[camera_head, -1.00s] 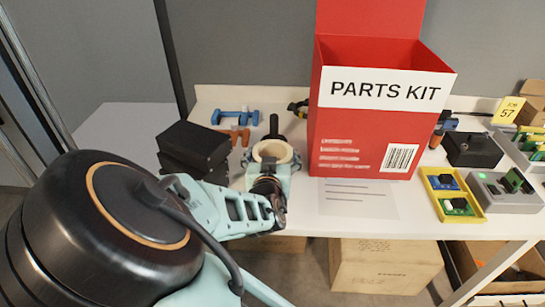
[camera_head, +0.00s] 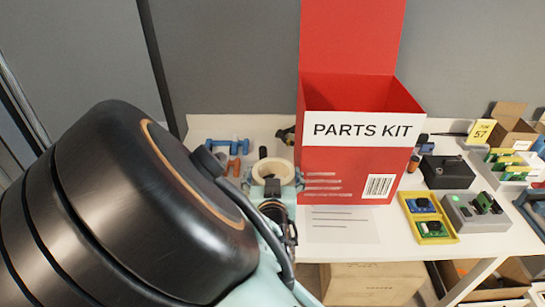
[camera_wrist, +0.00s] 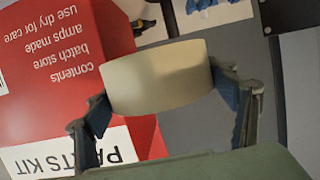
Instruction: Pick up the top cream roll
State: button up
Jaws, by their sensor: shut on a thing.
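The cream roll (camera_wrist: 158,78) lies across the middle of the wrist view. My gripper (camera_wrist: 162,85) is shut on it, with one finger at each end. In the head view the cream roll (camera_head: 273,168) shows as a pale ring just left of the red box, with my gripper (camera_head: 272,178) around it. My own arm covers the lower left of that view. No other roll can be made out below it; the gap beneath the roll is hidden in the head view.
The tall red PARTS KIT box (camera_head: 345,170) stands close to the right of the roll. Blue parts (camera_head: 228,146) lie to the left behind it. A yellow tray (camera_head: 430,220) and a black device (camera_head: 447,172) stand right of the box. A paper sheet (camera_head: 340,226) lies before the box.

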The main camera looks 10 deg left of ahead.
aim_at(285, 180)
jog(key=shift+s+d+r+p, duration=0.45)
jog(key=shift+s+d+r, duration=0.2)
jog(key=shift+d, duration=0.2)
jog(key=p, duration=0.3)
jog(key=shift+d+r+p, duration=0.1)
jog(key=shift+r+p, duration=0.25)
jog(key=p, duration=0.3)
jog(key=shift+s+d+r, duration=0.15)
jog(key=shift+s+d, duration=0.15)
jog(key=shift+d, duration=0.1)
jog(key=p, duration=0.2)
jog(key=shift+s+d+p, duration=0.3)
jog(key=shift+d+p, duration=0.05)
jog(key=shift+d, duration=0.05)
jog(key=s+d+r+p, duration=0.1)
jog(key=d+p, duration=0.1)
jog(key=p, duration=0.1)
jog(key=shift+s+p, duration=0.35)
jog(key=shift+p, duration=0.05)
jog(key=s+d+p, duration=0.1)
jog(key=p, duration=0.2)
jog(key=shift+r, duration=0.15)
